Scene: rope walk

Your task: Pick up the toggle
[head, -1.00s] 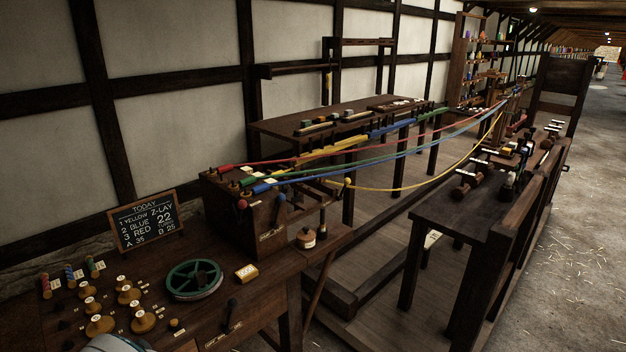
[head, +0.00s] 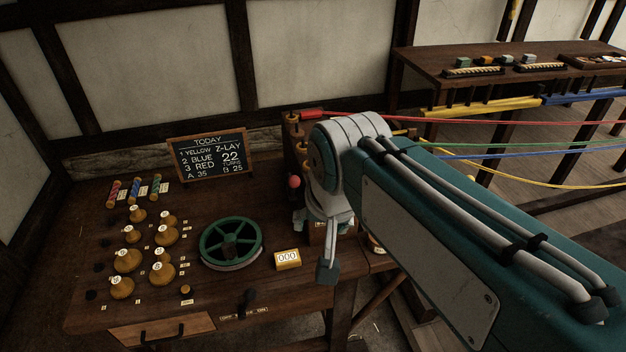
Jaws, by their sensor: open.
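I cannot make out for sure which thing is the toggle. A small wooden knob-like piece (head: 185,289) sits near the front of the dark bench (head: 90,325), with a small label before it. My gripper (head: 327,270) hangs down over the bench's right part, beside the yellow counter block (head: 288,259) that reads 000. One grey finger with a dark tip shows clearly; the other is mostly hidden. It is open, and nothing shows in it. My arm covers most of the box with the rope ends.
A green handwheel (head: 231,243) lies mid-bench, with several wooden weights (head: 163,272) to its left. A dark lever (head: 248,300) is at the front edge. Coloured ropes (head: 580,123) run right.

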